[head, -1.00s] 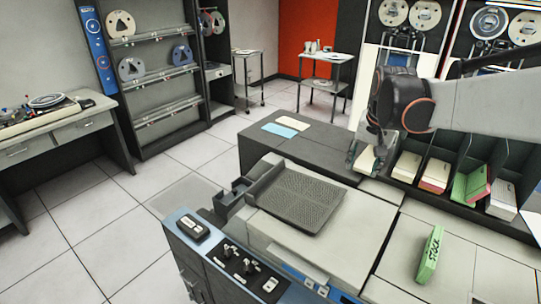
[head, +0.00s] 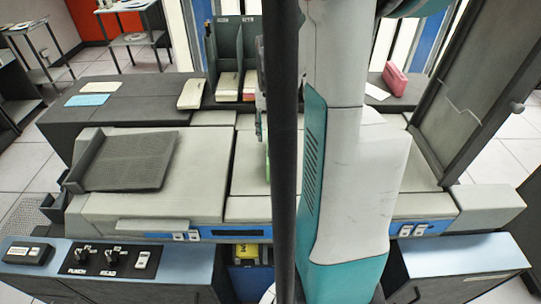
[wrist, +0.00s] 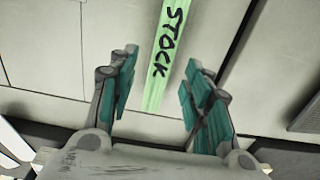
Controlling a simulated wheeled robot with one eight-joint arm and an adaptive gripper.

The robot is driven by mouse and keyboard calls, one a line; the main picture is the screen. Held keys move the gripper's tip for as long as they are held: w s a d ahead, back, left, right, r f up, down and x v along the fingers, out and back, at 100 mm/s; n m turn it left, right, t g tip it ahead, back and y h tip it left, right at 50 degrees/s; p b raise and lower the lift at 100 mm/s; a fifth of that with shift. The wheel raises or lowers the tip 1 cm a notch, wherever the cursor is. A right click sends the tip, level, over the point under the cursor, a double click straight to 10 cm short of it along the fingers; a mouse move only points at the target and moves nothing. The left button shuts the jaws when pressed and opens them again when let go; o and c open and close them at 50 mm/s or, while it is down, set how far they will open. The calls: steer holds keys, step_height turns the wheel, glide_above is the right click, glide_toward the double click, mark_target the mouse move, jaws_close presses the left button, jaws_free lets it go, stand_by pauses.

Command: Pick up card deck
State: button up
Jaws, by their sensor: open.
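A long green card deck (wrist: 172,45) with black "STOCK" lettering shows in the wrist view on the pale machine top. In the head view only a green sliver of it (head: 267,160) shows beside the dark column. My gripper (wrist: 160,78) is open, with teal-padded fingers spread on both sides of the deck's near end. I see no finger touching the deck. I cannot tell the height of the fingers above it. In the head view my gripper is mostly hidden, with a thin strip (head: 259,122) showing above the green.
A cream card deck (head: 190,92) lies on the dark counter left of the card rack (head: 226,45). A pink block (head: 395,79) stands at the back right. A tilted dark textured tray (head: 130,162) sits on the machine at left. My own column and arm block the head view's middle.

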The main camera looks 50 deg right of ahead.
mark_target(270, 151)
step_height(270, 151, down, 9)
steer(key=b, duration=0.3)
steer(key=shift+w+a, duration=0.1)
steer(key=shift+r, duration=0.1)
jaws_close()
